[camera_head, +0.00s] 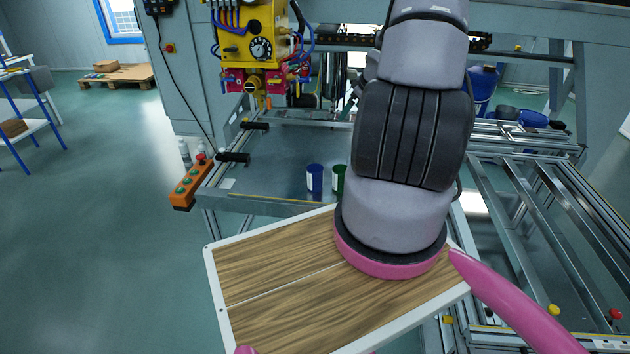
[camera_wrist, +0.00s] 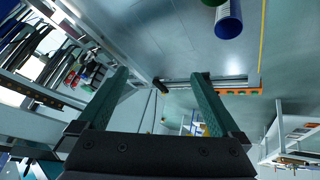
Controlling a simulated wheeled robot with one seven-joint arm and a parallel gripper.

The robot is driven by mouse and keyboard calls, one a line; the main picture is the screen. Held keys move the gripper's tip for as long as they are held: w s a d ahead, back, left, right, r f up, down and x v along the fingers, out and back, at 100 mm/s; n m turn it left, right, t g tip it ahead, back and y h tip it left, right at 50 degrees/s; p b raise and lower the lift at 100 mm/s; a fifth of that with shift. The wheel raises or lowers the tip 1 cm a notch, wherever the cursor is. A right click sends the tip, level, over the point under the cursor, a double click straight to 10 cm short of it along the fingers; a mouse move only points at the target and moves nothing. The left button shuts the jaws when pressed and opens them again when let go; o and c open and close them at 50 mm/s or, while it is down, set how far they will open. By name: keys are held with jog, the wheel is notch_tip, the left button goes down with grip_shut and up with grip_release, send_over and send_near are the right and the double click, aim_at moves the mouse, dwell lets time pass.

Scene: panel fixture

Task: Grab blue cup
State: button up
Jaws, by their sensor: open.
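The blue cup (camera_head: 314,178) stands on the grey metal bed of the fixture in the head view, just left of a green cup (camera_head: 338,180). In the wrist view the blue cup (camera_wrist: 229,20) is at the top right, cut by the frame edge, with a bit of the green cup (camera_wrist: 212,2) beside it. My gripper (camera_wrist: 165,82) is open and empty, with its two green fingers spread apart. The blue cup lies beyond the fingers, apart from them. My arm hides the gripper in the head view.
A wood-topped panel with a white rim (camera_head: 212,285) is in front of the fixture. An orange button box (camera_head: 191,183) is at the fixture's left corner. A yellow machine head (camera_head: 250,35) hangs behind. Metal rails (camera_head: 520,210) run at the right. The bed left of the cups is mostly clear.

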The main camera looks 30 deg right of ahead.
notch_tip(320, 180, down, 12)
jog(key=s+a+n+t+y, duration=0.1)
jog(key=s+a+y, duration=0.1)
jog(key=s+y, duration=0.15)
jog(key=n+t+y, duration=0.1)
jog(key=t+y, duration=0.2)
jog(key=y, duration=0.1)
send_near(309, 169)
jog(key=x, duration=0.7)
jog(key=shift+w, duration=0.1)
jog(key=shift+a, duration=0.1)
jog(key=c, duration=1.3)
